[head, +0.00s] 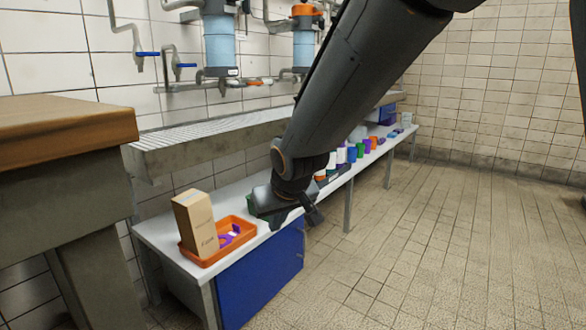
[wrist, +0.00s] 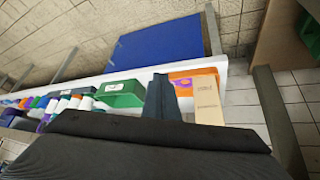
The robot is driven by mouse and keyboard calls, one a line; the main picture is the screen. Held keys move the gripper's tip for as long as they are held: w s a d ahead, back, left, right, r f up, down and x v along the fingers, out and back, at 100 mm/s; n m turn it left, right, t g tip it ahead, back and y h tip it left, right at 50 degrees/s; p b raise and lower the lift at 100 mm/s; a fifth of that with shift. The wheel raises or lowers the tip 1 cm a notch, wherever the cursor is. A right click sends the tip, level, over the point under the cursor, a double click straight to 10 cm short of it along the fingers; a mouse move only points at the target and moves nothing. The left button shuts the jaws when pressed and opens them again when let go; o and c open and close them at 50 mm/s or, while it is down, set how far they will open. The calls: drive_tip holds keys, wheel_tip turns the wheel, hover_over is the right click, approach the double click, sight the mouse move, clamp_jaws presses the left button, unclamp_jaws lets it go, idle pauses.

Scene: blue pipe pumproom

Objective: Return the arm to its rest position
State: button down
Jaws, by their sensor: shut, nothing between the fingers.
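My arm reaches down across the middle of the head view, and my gripper (head: 314,214) hangs over the front edge of a long white bench (head: 165,233). The gripper is shut and empty. In the wrist view its dark fingers (wrist: 161,98) show in front of the bench, between a green box (wrist: 120,94) and a tan carton (wrist: 208,98). In the head view my wrist hides most of the green box. Whether the gripper touches anything on the bench cannot be told.
An orange tray (head: 204,259) holds the carton and purple items at the bench's near end. Several coloured containers (head: 352,154) line the bench farther back. A blue panel (head: 265,277) stands below. A wooden-topped table (head: 62,121) is at left. The tiled floor (head: 450,240) at right is clear.

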drive_tip(key=s+d+r+n+g+p, duration=0.1)
drive_tip(key=s+g, duration=0.2)
drive_tip(key=s, duration=1.4)
drive_tip(key=s+d+r+g+p, duration=0.1)
drive_tip(key=s+d+g, duration=0.15)
drive_tip(key=s, duration=1.35)
drive_tip(key=d+r+m+h+p, duration=0.1)
drive_tip(key=d+r+m+p, duration=0.1)
drive_tip(key=d+r+p, duration=0.4)
drive_tip(key=d+r+m+p, duration=0.2)
drive_tip(key=d+r+p, duration=0.5)
drive_tip(key=r+p, duration=0.5)
drive_tip(key=d+r+m+h+p, duration=0.1)
drive_tip(key=d+r+p, duration=0.5)
drive_tip(key=p, duration=1.3)
drive_tip(key=shift+d+r+m+g+h, duration=0.3)
drive_tip(key=shift+d+r+m+g, duration=0.25)
drive_tip(key=shift+r, duration=1.45)
drive_tip(key=shift+w+a, duration=0.1)
drive_tip(key=shift+a, duration=0.05)
